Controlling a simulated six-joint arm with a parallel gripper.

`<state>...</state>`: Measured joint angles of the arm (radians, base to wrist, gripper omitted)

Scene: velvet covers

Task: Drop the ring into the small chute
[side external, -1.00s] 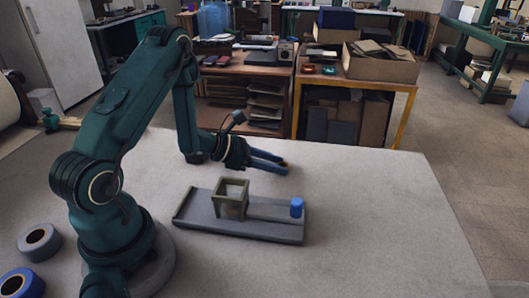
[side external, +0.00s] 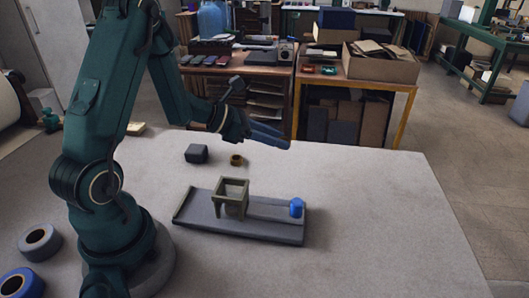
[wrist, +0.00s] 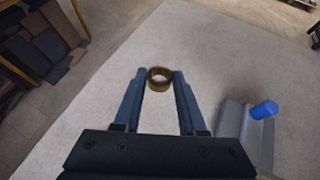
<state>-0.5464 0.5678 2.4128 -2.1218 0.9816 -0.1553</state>
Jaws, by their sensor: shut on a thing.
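A brown-gold ring (wrist: 160,77) sits between my fingertips in the wrist view, touching both. My gripper (wrist: 160,75) is shut on it, above the table beyond the tray. In the side view my gripper (side external: 288,145) points right and slightly down, and the held ring cannot be made out there. An open-topped olive frame (side external: 231,198), which looks like the small chute, stands on a long grey tray (side external: 262,232) nearer the camera than my gripper. A blue cylinder (side external: 297,208) is at the tray's right end; it also shows in the wrist view (wrist: 263,109).
A dark block (side external: 196,153) and a small brown ring-like piece (side external: 236,160) lie on the table behind the tray. Two tape-like rolls, one grey (side external: 39,242) and one blue (side external: 20,284), are at the left by my base. The table's right side is clear.

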